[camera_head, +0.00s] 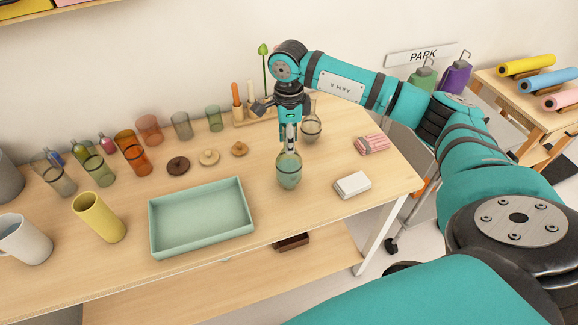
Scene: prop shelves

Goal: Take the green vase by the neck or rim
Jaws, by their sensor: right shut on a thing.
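The green vase (289,172) is a rounded, see-through vessel standing on the wooden table, right of the green tray. My right gripper (290,150) points straight down over it, with its fingers at the vase's rim. The gripper is shut on the vase at its top. The exact contact of the fingers with the rim is small and hard to make out. The vase looks upright, and I cannot tell whether it touches the table. My left gripper is not in view.
A clear vase (311,128) stands close behind on the right. The pale green tray (201,217) lies to the left. A white box (353,185) and a pink striped bundle (370,144) lie to the right. Several coloured glasses and round lids stand at the back left.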

